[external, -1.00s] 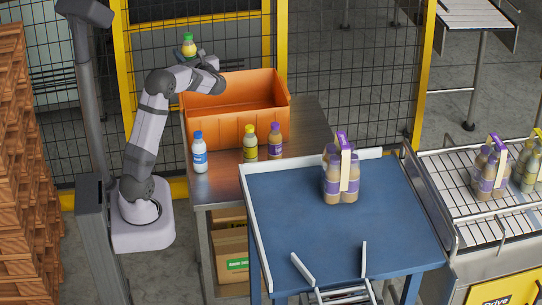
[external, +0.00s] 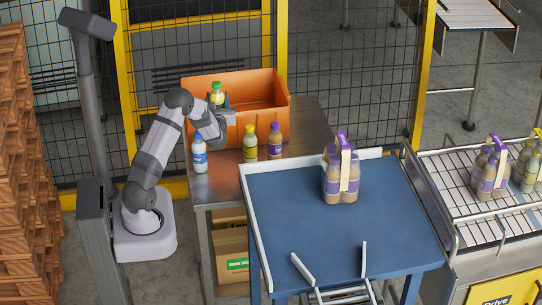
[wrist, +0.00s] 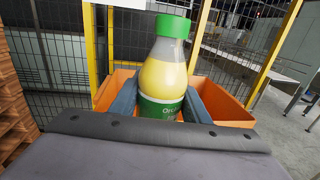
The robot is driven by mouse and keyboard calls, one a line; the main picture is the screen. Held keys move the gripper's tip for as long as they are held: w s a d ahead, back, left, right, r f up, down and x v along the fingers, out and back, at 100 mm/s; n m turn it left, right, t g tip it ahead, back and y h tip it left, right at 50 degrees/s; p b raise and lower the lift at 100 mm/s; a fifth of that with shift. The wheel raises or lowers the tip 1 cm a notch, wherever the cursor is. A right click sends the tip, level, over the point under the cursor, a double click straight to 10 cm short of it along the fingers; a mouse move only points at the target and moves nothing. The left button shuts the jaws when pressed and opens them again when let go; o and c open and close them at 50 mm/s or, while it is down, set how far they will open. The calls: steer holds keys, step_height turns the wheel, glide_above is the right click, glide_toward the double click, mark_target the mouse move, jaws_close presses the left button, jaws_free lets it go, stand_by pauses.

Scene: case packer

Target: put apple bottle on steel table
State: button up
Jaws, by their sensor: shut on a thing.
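The bottle with a green cap, yellow juice and a green label, which I take as the apple bottle (external: 217,98), is in my gripper (wrist: 161,103). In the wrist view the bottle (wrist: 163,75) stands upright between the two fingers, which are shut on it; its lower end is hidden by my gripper. In the external view it overlaps the left part of the orange crate, and its height over the crate cannot be told. The steel table (external: 220,188) stands under the crate, with bare surface at its front and right.
The orange crate (external: 268,121) takes up the table's back. A blue-capped white bottle (external: 199,157), a yellow-capped bottle (external: 250,148) and a purple-capped bottle (external: 275,146) stand along its front. A blue table (external: 300,225) with a bottle pack (external: 332,182) is at right.

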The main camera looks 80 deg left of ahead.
steer(key=w+d+f+m+t+b, duration=0.1)
steer(key=w+d+f+t, duration=0.1)
steer(key=f, duration=0.8)
steer(key=shift+d+m, duration=0.3)
steer(key=shift+d, duration=0.4)
steer(key=shift+f, duration=0.3)
steer(key=shift+f+b, duration=2)
steer(key=shift+f, duration=1.2)
steer(key=shift+f+b, duration=0.55)
steer(key=shift+b, duration=0.05)
steer(key=o, duration=1.5)
steer(key=shift+c, duration=0.2)
steer(key=shift+s+f, duration=0.1)
